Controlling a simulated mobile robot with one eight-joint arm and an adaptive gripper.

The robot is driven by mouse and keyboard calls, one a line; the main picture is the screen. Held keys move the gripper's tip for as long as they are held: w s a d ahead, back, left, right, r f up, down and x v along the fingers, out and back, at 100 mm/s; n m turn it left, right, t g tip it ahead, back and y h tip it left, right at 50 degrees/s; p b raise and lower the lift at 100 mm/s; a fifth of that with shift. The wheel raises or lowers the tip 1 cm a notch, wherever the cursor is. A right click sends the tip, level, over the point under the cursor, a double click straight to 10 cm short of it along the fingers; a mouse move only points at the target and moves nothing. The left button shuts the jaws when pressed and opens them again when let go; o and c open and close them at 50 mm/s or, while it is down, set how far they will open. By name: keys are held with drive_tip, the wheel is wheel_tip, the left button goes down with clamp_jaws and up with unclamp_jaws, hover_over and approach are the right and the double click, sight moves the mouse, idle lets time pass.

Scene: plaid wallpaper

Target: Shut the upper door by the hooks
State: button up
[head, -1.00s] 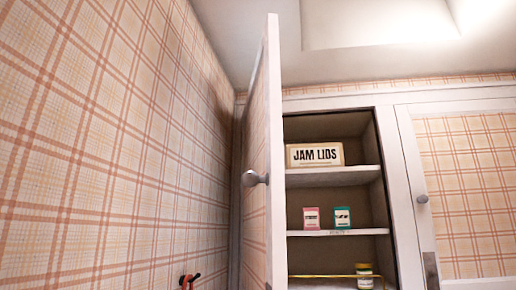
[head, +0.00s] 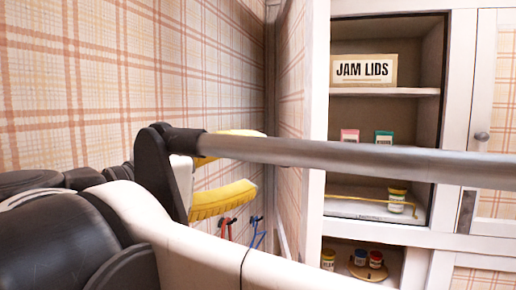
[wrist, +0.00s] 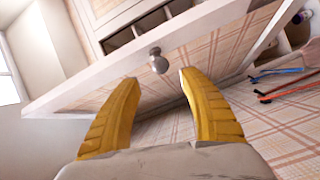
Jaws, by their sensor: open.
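The upper door (head: 313,120) stands wide open, with plaid panels and a white frame, seen nearly edge-on in the head view. In the wrist view the plaid door (wrist: 215,60) crosses the picture, and its round grey knob (wrist: 158,61) shows just beyond and between the fingertips. My gripper (head: 260,158) has yellow fingers, open and empty, on the wall side of the door; it also shows in the wrist view (wrist: 157,77). The hooks on the wall hold a red thing (head: 227,228) and a blue thing (head: 257,235). My arm hides the door's middle in the head view.
The open cupboard (head: 450,90) holds a JAM LIDS box (head: 363,70), small pink and teal boxes, and a jar (head: 396,198) behind a yellow rail. A lower shelf holds several jars. A closed door (head: 497,100) is at the right. The plaid wall (head: 90,90) bounds the left.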

sight(278, 159)
drive_tip(key=p+x, duration=0.1)
drive_tip(key=x, duration=0.6)
drive_tip(key=shift+w+d, duration=0.1)
drive_tip(key=shift+w, duration=0.1)
drive_tip(key=shift+w+d, duration=0.25)
drive_tip(key=shift+d, duration=0.15)
drive_tip(key=shift+w+d+f, duration=0.1)
drive_tip(key=shift+w, duration=0.15)
clamp_jaws()
